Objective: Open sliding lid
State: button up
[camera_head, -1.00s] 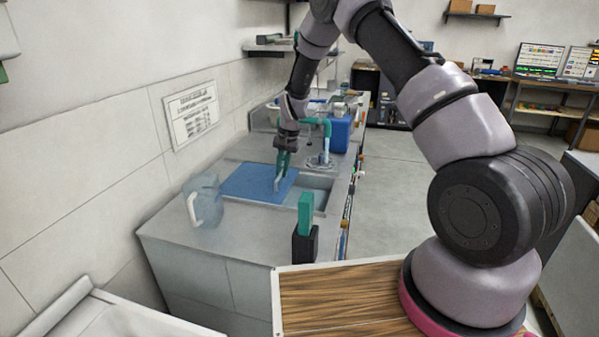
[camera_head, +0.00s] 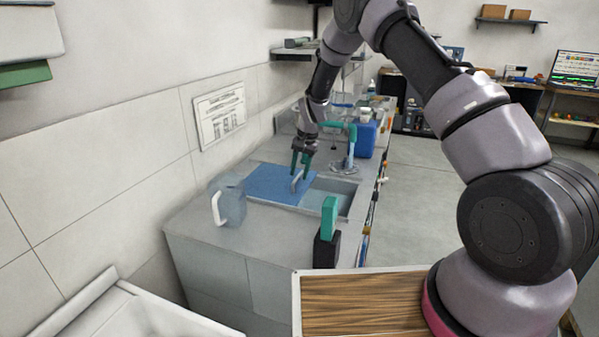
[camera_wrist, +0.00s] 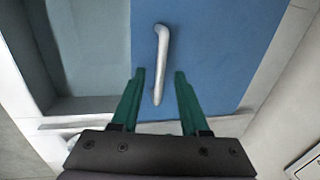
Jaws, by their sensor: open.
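The blue sliding lid (camera_head: 270,183) lies flat over part of the sink basin, with the open part of the basin (camera_head: 333,190) to its right. A pale bar handle (camera_head: 296,181) stands on the lid; it also shows in the wrist view (camera_wrist: 160,62). My gripper (camera_head: 301,170) is over the lid at the handle. In the wrist view my gripper (camera_wrist: 159,75) has its two green fingers apart, one on each side of the handle's near part. A gap shows between the handle and each finger. I cannot tell how deep the fingers reach.
A clear jug (camera_head: 230,200) stands left of the lid. A green-topped black block (camera_head: 328,235) is at the counter's front right. A faucet (camera_head: 348,150) and a blue container (camera_head: 367,138) stand behind the basin. The wall is on the left.

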notch_tip(320, 180, up, 11)
jog(key=d, duration=0.2)
jog(key=shift+s+f, duration=0.2)
jog(key=shift+s, duration=0.2)
jog(key=s+d+r+t, duration=0.1)
jog(key=s+d+r, duration=0.35)
jog(key=r, duration=0.35)
jog(key=s+d+r+t, duration=0.1)
jog(key=s+d+r, duration=0.35)
jog(key=r, duration=0.35)
jog(key=s+d+r+t, duration=0.1)
jog(key=s+d+r, duration=0.3)
jog(key=r, duration=0.5)
jog(key=s+d+r+t, duration=0.1)
jog(key=s+d, duration=0.1)
jog(key=s, duration=0.5)
jog(key=s+d+r+t, duration=0.1)
jog(key=s+d+r, duration=0.1)
jog(key=s, duration=0.6)
jog(key=s+d+r+t, duration=0.1)
jog(key=s+d, duration=0.1)
jog(key=s, duration=0.6)
jog(key=shift+d+r, duration=0.35)
